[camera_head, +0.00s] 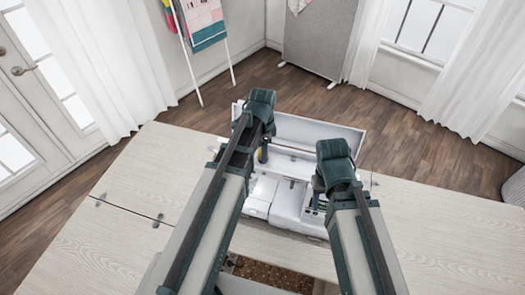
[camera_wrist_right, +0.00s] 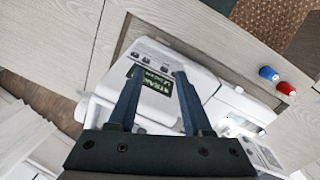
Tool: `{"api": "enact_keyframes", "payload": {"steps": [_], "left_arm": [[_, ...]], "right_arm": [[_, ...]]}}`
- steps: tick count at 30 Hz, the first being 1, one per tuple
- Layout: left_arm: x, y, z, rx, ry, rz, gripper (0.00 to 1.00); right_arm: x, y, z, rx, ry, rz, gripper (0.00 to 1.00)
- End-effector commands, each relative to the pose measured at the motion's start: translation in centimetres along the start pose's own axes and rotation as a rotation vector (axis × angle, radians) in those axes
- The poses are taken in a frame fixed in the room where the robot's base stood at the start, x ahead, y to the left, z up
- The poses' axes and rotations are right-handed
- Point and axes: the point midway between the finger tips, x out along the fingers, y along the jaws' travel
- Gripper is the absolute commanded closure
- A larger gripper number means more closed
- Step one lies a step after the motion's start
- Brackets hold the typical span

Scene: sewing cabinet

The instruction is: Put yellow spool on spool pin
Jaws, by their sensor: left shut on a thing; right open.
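My left gripper (camera_head: 265,143) is shut on the yellow spool (camera_head: 263,154), of which only a small yellow patch shows below the hand. It is over the back left part of the white sewing machine (camera_head: 287,203). Whether the spool touches anything beneath it I cannot tell. I cannot make out the spool pin. My right gripper (camera_head: 318,190) is at the machine's right part. In the right wrist view, its two dark blue fingers (camera_wrist_right: 155,100) are apart and empty, with the machine's dark display (camera_wrist_right: 150,88) behind them.
In the right wrist view, a blue spool (camera_wrist_right: 268,73) and a red spool (camera_wrist_right: 286,89) stand on the pale wooden cabinet top (camera_wrist_right: 215,45). The cabinet top is clear at left and right (camera_head: 440,225).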

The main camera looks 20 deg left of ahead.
Motion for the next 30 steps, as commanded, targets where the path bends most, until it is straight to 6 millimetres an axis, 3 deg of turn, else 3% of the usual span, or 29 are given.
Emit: {"api": "enact_keyframes", "payload": {"steps": [9, 10, 15, 30], "left_arm": [[0.17, 0.0, 0.0, 0.0, 0.0, 0.0, 1.0], [0.17, 0.0, 0.0, 0.0, 0.0, 0.0, 0.5], [0.17, 0.0, 0.0, 0.0, 0.0, 0.0, 0.19], [-0.55, 0.0, 0.0, 0.0, 0.0, 0.0, 0.19]], "right_arm": [[0.17, -0.02, -0.01, 0.0, 0.0, 0.0, 0.5], [0.17, -0.01, -0.01, 0.0, 0.0, 0.0, 0.5], [0.17, -0.02, -0.01, 0.0, 0.0, 0.0, 0.5], [-0.54, 0.06, 0.03, -0.001, 0.0, 0.0, 0.5]]}}
